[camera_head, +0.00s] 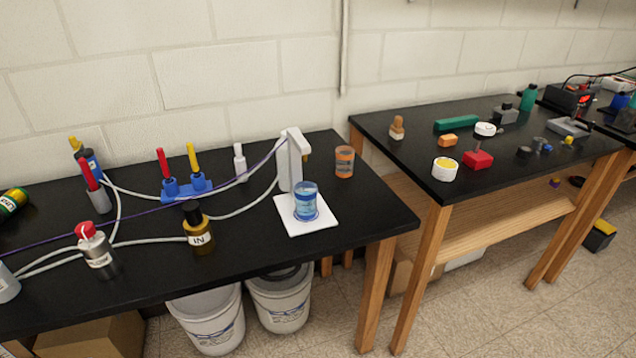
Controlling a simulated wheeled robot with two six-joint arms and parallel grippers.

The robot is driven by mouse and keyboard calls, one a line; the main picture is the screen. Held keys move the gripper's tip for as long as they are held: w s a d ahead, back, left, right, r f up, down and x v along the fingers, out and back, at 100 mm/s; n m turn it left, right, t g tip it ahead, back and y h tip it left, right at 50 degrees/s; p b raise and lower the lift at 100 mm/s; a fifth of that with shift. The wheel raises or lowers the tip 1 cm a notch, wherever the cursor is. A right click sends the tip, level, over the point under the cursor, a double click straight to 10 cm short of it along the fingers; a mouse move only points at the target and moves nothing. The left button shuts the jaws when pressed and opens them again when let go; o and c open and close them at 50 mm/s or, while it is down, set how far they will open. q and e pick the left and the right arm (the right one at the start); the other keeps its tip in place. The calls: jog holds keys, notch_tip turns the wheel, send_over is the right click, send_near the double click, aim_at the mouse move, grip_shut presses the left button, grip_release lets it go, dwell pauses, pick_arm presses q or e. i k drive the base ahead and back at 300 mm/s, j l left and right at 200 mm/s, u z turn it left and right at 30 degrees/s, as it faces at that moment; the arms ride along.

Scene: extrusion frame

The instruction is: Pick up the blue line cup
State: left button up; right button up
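The blue line cup (306,202) is a clear cup with blue bands. It stands upright on a white square pad (318,225) near the right end of the left black table (345,238). A white upright stand (290,160) is just behind it, to the left. An orange-banded cup (344,162) stands behind it to the right, apart from it. Neither of my grippers is in view.
Left of the cup are a brown bottle (198,234), a blue holder (187,188) with red and yellow pieces, and several pale tubes. A thin purple cord crosses the table to the stand. A second table (390,165) on the right holds small parts. The front right corner is clear.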

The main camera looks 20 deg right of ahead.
aim_at(305, 192)
jog(key=i+l+u, duration=0.15)
jog(key=l+u, duration=0.15)
jog(key=l, duration=0.95)
jog(key=l+u, duration=0.35)
jog(key=l, duration=0.9)
jog(key=i, duration=0.05)
